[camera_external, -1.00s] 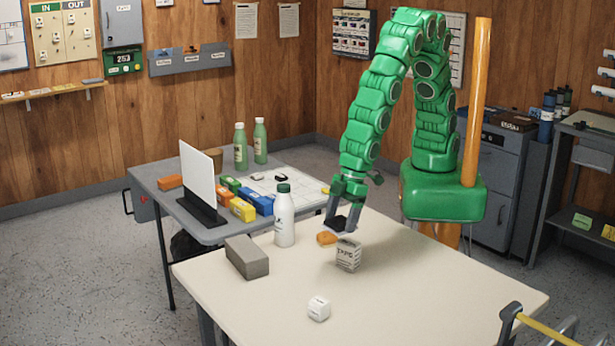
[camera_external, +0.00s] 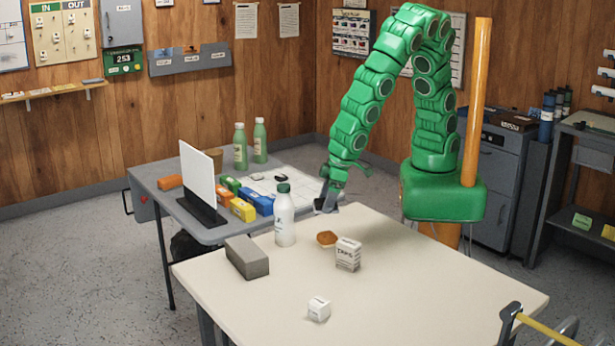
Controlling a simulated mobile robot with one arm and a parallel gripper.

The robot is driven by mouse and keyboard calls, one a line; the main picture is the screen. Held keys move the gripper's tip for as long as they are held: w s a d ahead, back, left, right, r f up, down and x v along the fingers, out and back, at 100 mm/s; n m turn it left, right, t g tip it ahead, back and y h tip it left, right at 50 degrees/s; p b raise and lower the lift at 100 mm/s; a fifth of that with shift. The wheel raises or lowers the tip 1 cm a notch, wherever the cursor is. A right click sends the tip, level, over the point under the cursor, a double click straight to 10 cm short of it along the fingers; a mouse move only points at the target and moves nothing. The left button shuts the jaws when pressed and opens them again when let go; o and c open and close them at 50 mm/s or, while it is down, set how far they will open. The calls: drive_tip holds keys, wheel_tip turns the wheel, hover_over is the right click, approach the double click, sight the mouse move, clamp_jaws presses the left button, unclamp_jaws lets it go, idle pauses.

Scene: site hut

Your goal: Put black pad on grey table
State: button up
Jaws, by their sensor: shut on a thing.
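My gripper (camera_external: 328,205) is shut on the small black pad (camera_external: 320,203) and holds it above the far edge of the cream table, close to the grey table. The pad is small in the picture and partly covered by the fingers. The grey table (camera_external: 158,198) stands at the left, behind the cream table (camera_external: 400,290). The gap between the pad and the surface below it cannot be told.
The grey table holds a white panel on a black stand (camera_external: 200,180), green bottles (camera_external: 240,147), coloured blocks (camera_external: 242,210) and a white sheet (camera_external: 285,180). The cream table holds a white bottle (camera_external: 285,220), grey block (camera_external: 247,258), orange piece (camera_external: 326,239), carton (camera_external: 348,255) and white cube (camera_external: 319,309).

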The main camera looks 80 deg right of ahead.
drive_tip(key=w+d+m+g+h, duration=0.1)
drive_tip(key=w+d+m+h, duration=0.1)
drive_tip(key=d+m, duration=0.65)
drive_tip(key=w+d+m+h, duration=0.1)
drive_tip(key=w+d+m, duration=0.3)
drive_tip(key=d, duration=0.8)
drive_tip(key=s+d+m+g, duration=0.2)
drive_tip(key=s+d+m, duration=0.1)
drive_tip(key=d+m, duration=0.55)
drive_tip(key=s+d+m+g, duration=0.3)
drive_tip(key=d+m, duration=0.5)
drive_tip(key=d, duration=0.2)
hover_over(303, 190)
drive_tip(key=f, duration=0.7)
drive_tip(key=shift+s+a+f, duration=0.1)
drive_tip(key=shift+s+a, duration=0.1)
drive_tip(key=shift+s, duration=0.2)
drive_tip(key=shift+w+f, duration=0.85)
drive_tip(key=shift+f, duration=1.65)
drive_tip(key=shift+f, duration=0.1)
